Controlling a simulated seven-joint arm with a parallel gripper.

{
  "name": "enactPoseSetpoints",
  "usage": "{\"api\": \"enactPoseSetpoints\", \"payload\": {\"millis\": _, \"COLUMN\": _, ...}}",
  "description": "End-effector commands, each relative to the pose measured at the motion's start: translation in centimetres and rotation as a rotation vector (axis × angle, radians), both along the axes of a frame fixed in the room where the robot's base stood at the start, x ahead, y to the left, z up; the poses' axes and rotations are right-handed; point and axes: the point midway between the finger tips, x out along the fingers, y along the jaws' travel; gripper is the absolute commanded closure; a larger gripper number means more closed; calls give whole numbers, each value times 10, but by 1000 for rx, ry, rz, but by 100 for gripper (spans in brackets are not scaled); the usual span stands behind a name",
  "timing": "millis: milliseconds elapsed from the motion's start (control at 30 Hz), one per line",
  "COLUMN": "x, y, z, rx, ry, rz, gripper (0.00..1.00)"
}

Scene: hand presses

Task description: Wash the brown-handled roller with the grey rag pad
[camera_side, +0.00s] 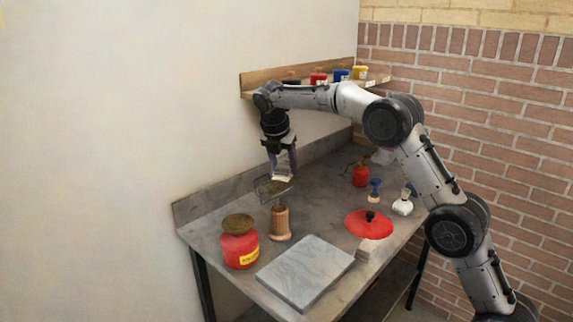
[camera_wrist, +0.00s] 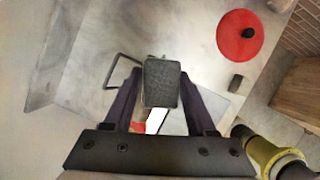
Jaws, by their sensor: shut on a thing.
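My gripper (camera_side: 284,172) points down over the back left of the table and is shut on the grey rag pad. The pad looks dark and textured in the wrist view (camera_wrist: 162,82), and its pale edge shows in the side view. The roller stands with its brown wooden handle (camera_side: 280,223) low and its thin wire frame (camera_side: 262,188) up, just under and beside the pad. The frame also shows left of the pad in the wrist view (camera_wrist: 112,66). The pad hides part of the roller, so I cannot tell whether they touch.
A red can (camera_side: 240,248) with a brown top stands at the front left, beside a grey slab (camera_side: 304,271). A red disc (camera_side: 369,224) with a black knob, a small pale block (camera_side: 367,250) and a white bottle (camera_side: 403,207) are to the right. A wall shelf holds several pots.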

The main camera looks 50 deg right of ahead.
Motion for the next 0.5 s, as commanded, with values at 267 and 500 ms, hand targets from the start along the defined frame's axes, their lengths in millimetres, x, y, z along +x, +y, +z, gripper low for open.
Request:
{"api": "enactPoseSetpoints", "payload": {"millis": 267, "x": 0, "y": 21, "z": -1, "rx": 0, "ry": 0, "rz": 1, "gripper": 100}}
{"api": "enactPoseSetpoints", "payload": {"millis": 500, "x": 0, "y": 29, "z": -2, "rx": 0, "ry": -1, "rz": 1, "gripper": 100}}
